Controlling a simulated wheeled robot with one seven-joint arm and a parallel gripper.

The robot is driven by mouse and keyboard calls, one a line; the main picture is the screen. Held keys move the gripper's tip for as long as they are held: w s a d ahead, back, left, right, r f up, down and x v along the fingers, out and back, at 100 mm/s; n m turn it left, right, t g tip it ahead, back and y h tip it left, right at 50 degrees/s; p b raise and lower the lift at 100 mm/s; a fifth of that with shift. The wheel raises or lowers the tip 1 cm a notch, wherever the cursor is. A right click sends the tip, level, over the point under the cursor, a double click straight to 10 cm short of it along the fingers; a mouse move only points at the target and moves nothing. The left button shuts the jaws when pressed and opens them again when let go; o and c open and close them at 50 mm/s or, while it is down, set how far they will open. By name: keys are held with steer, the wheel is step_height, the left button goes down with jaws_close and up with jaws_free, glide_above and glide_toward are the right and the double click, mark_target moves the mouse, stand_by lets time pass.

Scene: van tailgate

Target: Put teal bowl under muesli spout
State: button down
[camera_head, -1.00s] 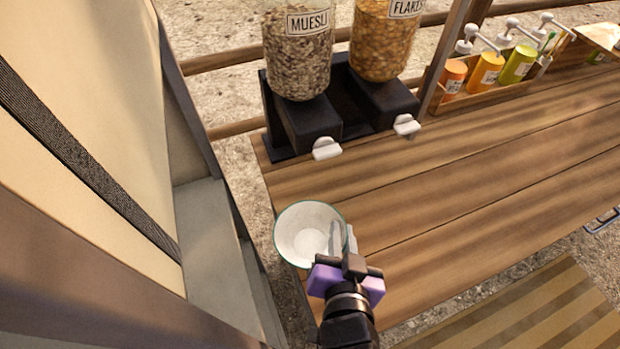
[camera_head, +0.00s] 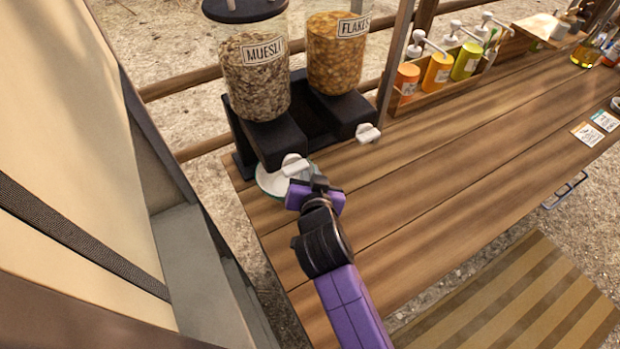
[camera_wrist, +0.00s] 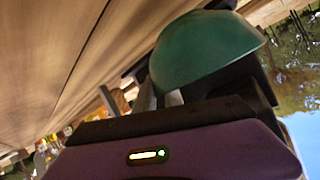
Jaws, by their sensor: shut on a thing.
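The teal bowl (camera_head: 270,182) is mostly hidden in the head view by the muesli spout and my gripper; a pale inside and teal rim show. In the wrist view its teal outside (camera_wrist: 205,48) shows. My gripper (camera_head: 308,183) is shut on the bowl's near right rim. The muesli dispenser (camera_head: 255,85) is a clear jar on a black base. Its white spout lever (camera_head: 294,163) overlaps the bowl in the head view. The bowl is below the spout there; I cannot tell whether it touches the table.
The flakes dispenser (camera_head: 337,60) stands to the right of the muesli. A caddy of pump bottles (camera_head: 437,72) is farther right. A van wall (camera_head: 80,130) stands at left.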

steer(key=shift+s+f, duration=0.1)
steer(key=shift+f, duration=1.45)
steer(key=shift+f, duration=0.15)
steer(key=c, duration=1.5)
jaws_free()
steer(key=shift+o, duration=0.2)
